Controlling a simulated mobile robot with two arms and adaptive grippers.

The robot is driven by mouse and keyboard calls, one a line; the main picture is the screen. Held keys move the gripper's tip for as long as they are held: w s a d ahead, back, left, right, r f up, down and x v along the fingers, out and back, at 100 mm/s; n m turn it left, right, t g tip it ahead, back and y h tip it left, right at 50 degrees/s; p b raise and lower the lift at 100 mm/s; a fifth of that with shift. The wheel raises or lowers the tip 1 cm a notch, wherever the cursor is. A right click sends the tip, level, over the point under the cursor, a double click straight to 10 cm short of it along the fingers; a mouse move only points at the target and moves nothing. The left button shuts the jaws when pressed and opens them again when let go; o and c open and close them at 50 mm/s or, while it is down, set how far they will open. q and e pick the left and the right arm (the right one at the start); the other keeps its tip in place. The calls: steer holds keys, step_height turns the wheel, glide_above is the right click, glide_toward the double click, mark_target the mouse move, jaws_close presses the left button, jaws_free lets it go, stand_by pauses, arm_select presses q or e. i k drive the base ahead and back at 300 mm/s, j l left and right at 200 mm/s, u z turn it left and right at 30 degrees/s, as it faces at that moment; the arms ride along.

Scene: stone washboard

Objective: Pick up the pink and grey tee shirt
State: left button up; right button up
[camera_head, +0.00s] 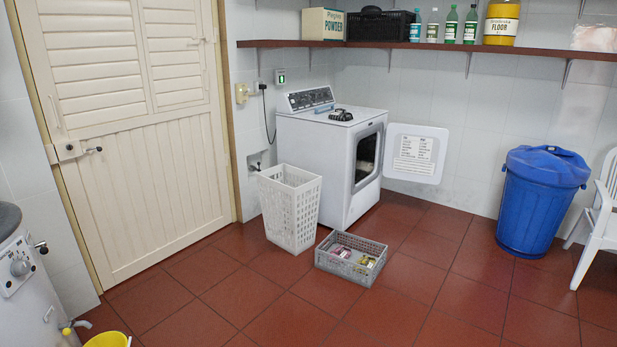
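I cannot make out a pink and grey tee shirt for certain. A pale pink and whitish bundle (596,38), cut off by the right edge, lies on the wall shelf; I cannot tell whether it is cloth. A low grey crate (334,265) on the floor holds small items with pinkish and yellowish colours, too small to identify. The tall white laundry basket (291,208) stands behind it to the left; its inside is mostly hidden. Neither of my grippers is in view.
A white dryer (312,150) stands against the wall with its door (415,153) open. A blue lidded bin (540,205) and white chair (600,215) are right. A yellow bucket (107,340) is lower left. The red tiled floor (440,310) in front is clear.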

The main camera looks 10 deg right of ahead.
mark_target(341, 252)
steer(key=i+l+z, duration=0.3)
steer(key=i, duration=0.15)
steer(key=i+l+z, duration=0.15)
steer(key=i+z, duration=0.2)
steer(key=i, duration=0.15)
steer(key=i+z, duration=0.3)
steer(key=i, duration=0.2)
